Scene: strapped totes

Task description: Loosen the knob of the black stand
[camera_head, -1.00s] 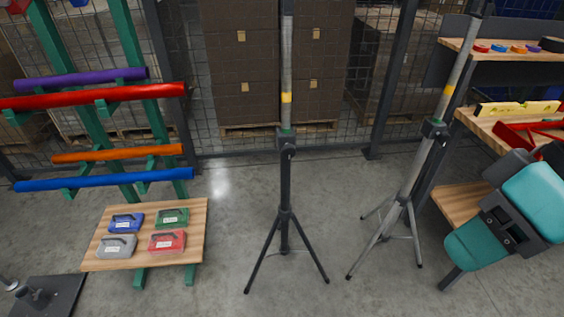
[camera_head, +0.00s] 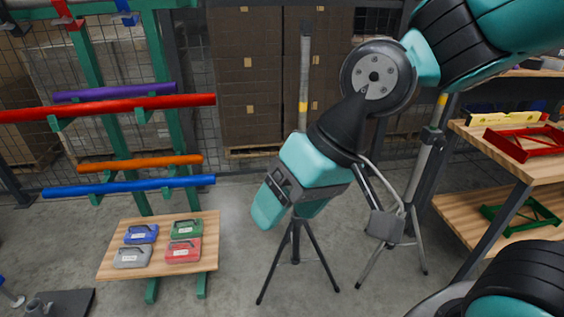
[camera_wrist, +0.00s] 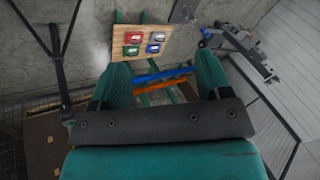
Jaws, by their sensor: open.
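The black stand (camera_head: 295,238) stands upright on its spread dark legs in the middle of the head view, with a grey upper pole carrying a yellow band. My arm and gripper hide its middle, including the collar, so the knob does not show there. In the wrist view a dark stand (camera_wrist: 58,65) appears upside down at the left, outside my fingers; its knob is too small to make out. My gripper (camera_head: 290,210) is open and empty, in front of the stand in the head view. In the wrist view the open gripper (camera_wrist: 160,78) has tubes in the background between its fingers.
A second stand with grey legs (camera_head: 412,225) stands to the right, partly behind my arm. A green rack holds a red tube (camera_head: 110,106) and several others at the left, above a wooden board (camera_head: 205,262) with cases. A wooden shelf unit (camera_head: 495,150) stands at the right.

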